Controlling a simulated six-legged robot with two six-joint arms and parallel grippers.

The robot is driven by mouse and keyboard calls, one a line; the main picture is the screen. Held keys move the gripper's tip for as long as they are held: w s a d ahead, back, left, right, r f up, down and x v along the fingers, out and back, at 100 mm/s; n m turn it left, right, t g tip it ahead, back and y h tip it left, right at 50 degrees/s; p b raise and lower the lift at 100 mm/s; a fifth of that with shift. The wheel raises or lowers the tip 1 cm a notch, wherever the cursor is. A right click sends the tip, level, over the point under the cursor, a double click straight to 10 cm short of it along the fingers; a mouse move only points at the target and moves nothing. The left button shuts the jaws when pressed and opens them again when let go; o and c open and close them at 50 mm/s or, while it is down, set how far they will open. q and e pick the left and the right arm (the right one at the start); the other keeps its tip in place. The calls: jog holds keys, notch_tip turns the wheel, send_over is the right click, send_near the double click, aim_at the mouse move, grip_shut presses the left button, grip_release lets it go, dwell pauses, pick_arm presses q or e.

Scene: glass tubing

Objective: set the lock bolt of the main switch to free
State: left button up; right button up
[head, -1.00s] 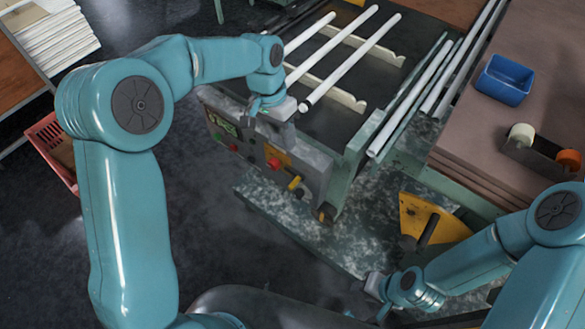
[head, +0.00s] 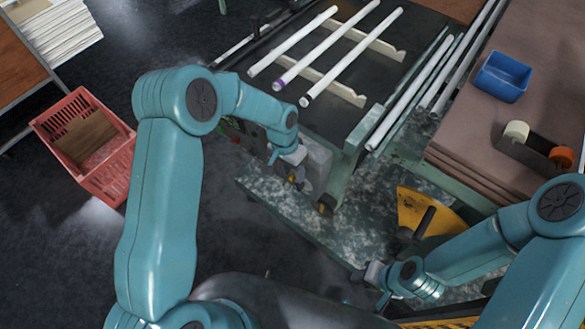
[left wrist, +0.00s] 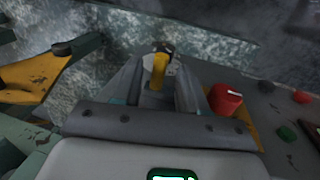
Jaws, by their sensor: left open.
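The main switch's red knob (left wrist: 226,98) sits on a yellow plate on the grey panel in the left wrist view. The yellow lock bolt (left wrist: 158,72) stands beside it, to the left in that view. My left gripper (left wrist: 150,82) is open, with its two fingers on either side of the bolt in the picture; I cannot tell whether either touches it. In the head view my left gripper (head: 295,172) is at the panel (head: 317,160) and hides most of the switch. My right gripper (head: 374,283) is low at the front, its jaws unclear.
Several glass tubes (head: 340,62) lie on the machine top above the panel. Red and green buttons (left wrist: 285,133) are on the panel near the switch. A yellow bracket (head: 425,215) with a dark handle is to the right. A red crate (head: 100,165) stands on the floor left.

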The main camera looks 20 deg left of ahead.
pick_arm(q)
grip_shut()
jog(key=d, duration=0.2)
jog(key=s+d+b, duration=0.1)
jog(key=shift+s+d+b, duration=0.15)
jog(key=shift+d+b, duration=0.15)
jog(key=shift+d, duration=0.05)
grip_release()
jog(key=shift+r, duration=0.1)
